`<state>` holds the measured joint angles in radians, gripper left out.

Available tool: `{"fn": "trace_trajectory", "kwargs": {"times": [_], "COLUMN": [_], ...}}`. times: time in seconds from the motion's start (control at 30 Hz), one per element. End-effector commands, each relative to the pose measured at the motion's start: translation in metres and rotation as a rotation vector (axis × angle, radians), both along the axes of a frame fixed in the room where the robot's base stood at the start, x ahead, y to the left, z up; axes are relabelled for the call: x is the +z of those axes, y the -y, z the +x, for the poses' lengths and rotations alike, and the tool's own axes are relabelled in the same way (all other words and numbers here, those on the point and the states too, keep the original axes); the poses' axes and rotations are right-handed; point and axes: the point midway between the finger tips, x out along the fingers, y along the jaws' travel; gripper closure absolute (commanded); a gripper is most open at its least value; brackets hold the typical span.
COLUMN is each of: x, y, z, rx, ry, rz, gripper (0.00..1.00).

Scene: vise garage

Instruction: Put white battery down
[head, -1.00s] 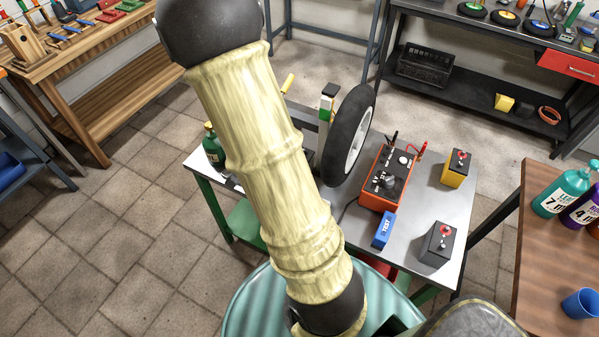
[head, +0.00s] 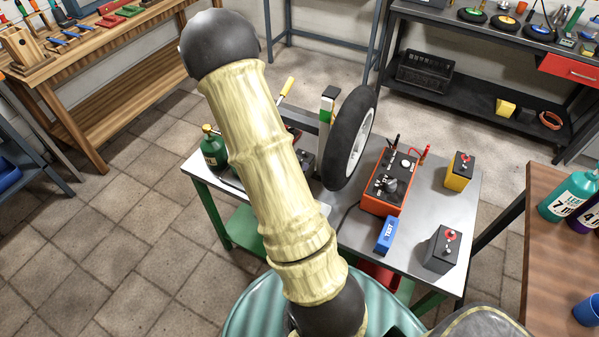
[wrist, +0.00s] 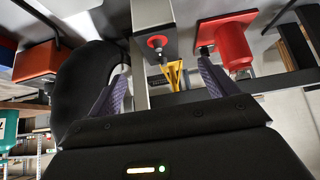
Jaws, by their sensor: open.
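My gripper (wrist: 163,72) shows in the wrist view with its two purple-grey fingers apart. A pale block with a dark end and a red ring terminal (wrist: 157,43), which looks like the white battery, is between and beyond the fingertips, nearer the left finger. I cannot tell whether a finger touches it.
On the worktable stand a black wheel (head: 350,137), an orange tester (head: 388,183), a blue TEST block (head: 386,234), a yellow battery (head: 459,171), a black battery (head: 442,248) and a green bottle (head: 213,149). A red object (wrist: 228,42) is close to the right finger.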

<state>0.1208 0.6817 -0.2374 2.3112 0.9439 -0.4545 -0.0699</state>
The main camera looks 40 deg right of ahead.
Motion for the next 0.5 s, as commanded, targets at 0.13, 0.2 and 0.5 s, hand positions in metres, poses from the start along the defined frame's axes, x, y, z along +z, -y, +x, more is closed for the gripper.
{"fn": "trace_trajectory", "kwargs": {"times": [0.13, 0.2, 0.5], "x": [-0.023, -0.032, -0.052], "y": [0.016, 0.023, 0.038], "z": [0.006, 0.009, 0.016], "rx": [-0.003, -0.002, 0.0], "ry": [-0.002, -0.002, 0.001], "rz": [0.0, 0.001, 0.001], "gripper": [0.15, 0.15, 0.15]}}
